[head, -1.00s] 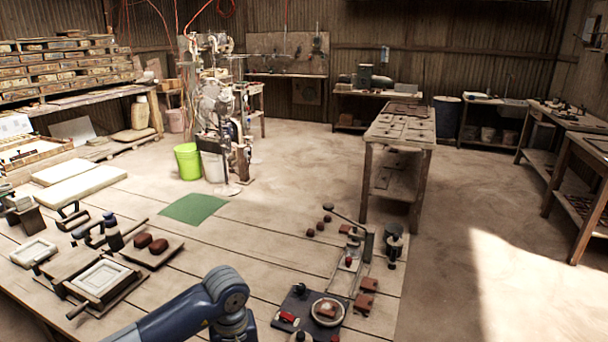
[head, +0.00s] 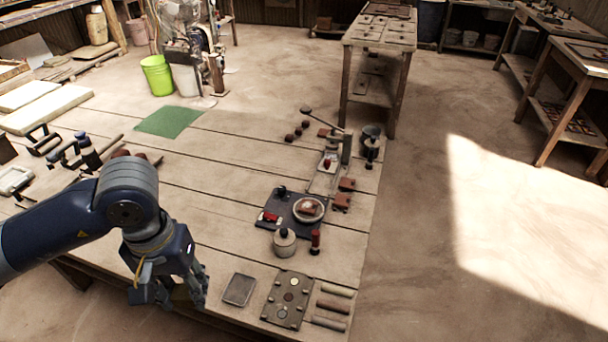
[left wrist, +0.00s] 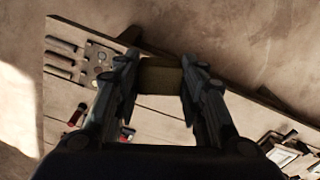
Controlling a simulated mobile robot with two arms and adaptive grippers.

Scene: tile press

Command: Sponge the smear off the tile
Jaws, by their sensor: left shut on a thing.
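My left gripper (head: 170,294) is at the table's near edge in the head view, pointing down. In the left wrist view its fingers (left wrist: 160,85) are closed on a brownish-yellow block, which looks like the sponge (left wrist: 161,74). In the head view the sponge is mostly hidden by the fingers. A dark grey square slab, which looks like the tile (head: 239,289), lies flat on the table just right of the gripper, apart from it. I cannot make out a smear on it. My right gripper is not in view.
Right of the slab is a plate with round discs (head: 288,298) and several short rods (head: 334,305). Behind stand a lidded pot (head: 285,242), a red-handled stamp (head: 315,241) and a dark mat (head: 275,219). The table's (head: 215,225) middle planks are largely clear.

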